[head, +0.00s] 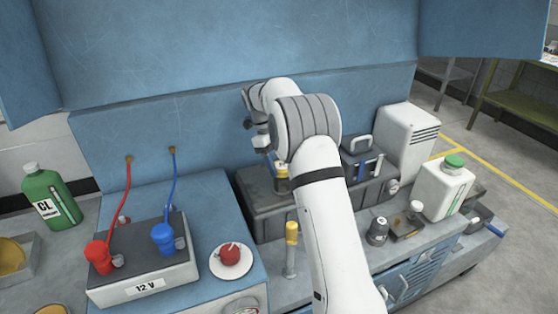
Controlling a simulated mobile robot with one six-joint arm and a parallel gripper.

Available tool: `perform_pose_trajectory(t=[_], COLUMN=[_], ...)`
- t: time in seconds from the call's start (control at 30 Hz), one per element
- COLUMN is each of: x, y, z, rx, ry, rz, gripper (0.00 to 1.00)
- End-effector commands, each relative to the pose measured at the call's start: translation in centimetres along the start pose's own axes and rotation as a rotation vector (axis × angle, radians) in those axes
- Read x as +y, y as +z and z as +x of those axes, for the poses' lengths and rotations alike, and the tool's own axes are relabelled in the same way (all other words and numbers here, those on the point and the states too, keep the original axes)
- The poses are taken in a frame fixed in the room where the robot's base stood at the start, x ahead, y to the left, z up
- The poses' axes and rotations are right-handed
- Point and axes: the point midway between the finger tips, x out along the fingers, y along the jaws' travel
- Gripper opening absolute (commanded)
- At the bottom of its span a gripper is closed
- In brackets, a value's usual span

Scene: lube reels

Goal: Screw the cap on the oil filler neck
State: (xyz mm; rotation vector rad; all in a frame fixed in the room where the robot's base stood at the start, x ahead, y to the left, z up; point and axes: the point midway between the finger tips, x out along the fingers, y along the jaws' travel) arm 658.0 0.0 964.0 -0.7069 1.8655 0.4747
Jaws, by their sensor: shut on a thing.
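My gripper (268,152) points down at the left side of my arm, over the grey engine-like block (252,208). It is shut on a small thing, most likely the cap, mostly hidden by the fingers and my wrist.
A yellow-topped tube (291,240) stands in front of the block. Left are a 12 V battery (145,275), red ball on a dish (230,258) and green bottle (50,198).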

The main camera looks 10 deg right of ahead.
Motion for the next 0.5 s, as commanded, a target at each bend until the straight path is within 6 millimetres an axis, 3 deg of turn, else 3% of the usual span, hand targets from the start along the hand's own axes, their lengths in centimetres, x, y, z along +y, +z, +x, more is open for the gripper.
perform_pose_trajectory(t=[0.23, 0.5], x=[-0.33, -0.32], y=[-0.16, -0.02], z=[-0.16, 0.06], rx=[0.001, 0.000], ry=[0.106, 0.123], rz=[0.252, 0.295], gripper=[0.34, 0.34])
